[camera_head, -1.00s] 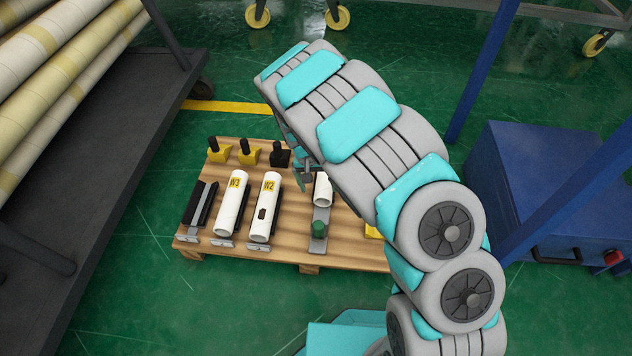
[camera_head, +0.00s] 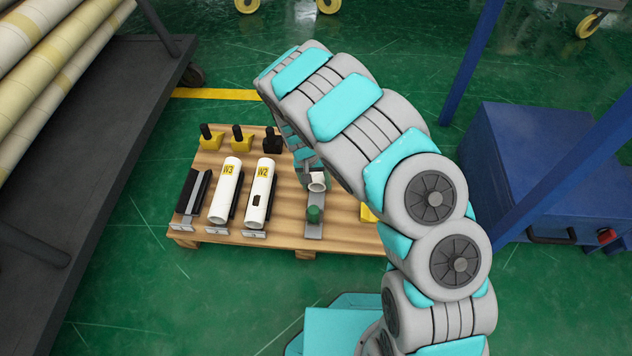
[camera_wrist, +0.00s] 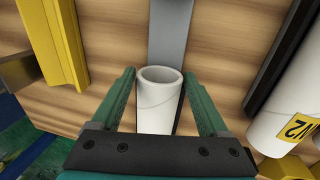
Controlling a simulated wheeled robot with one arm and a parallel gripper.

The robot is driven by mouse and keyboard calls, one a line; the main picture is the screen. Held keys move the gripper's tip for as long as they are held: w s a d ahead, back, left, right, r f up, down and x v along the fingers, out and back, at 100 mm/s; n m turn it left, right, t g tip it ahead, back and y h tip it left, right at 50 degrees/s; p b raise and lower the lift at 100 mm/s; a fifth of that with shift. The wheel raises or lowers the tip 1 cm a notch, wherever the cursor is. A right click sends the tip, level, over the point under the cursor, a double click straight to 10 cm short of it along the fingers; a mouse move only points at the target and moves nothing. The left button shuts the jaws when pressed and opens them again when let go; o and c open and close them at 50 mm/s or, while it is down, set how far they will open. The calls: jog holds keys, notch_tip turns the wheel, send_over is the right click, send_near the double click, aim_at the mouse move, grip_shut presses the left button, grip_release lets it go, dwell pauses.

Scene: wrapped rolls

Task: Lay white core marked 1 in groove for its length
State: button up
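A short white core (camera_head: 316,187) lies on or just above a grey strip (camera_head: 315,230) on the wooden pallet; no mark shows on it. In the wrist view the core (camera_wrist: 158,105) has its open end toward the top. My gripper (camera_wrist: 160,75) has one green finger on each side of it, with the tips close against its sides. I cannot tell whether they are closed on it. An empty dark grooved holder (camera_head: 191,192) is at the pallet's left. White cores marked W3 (camera_head: 224,194) and W2 (camera_head: 259,196) lie beside it.
Yellow and black pieces (camera_head: 240,138) stand along the pallet's back edge. A yellow block (camera_wrist: 50,45) is left in the wrist view. A rack of long rolls stands left, a blue cabinet (camera_head: 530,165) right.

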jog(key=c, duration=1.1)
jog(key=shift+s, duration=0.6)
jog(key=shift+r+p, duration=0.1)
jog(key=shift+p, duration=0.2)
jog(key=shift+r+p, duration=0.75)
jog(key=shift+r, duration=2.15)
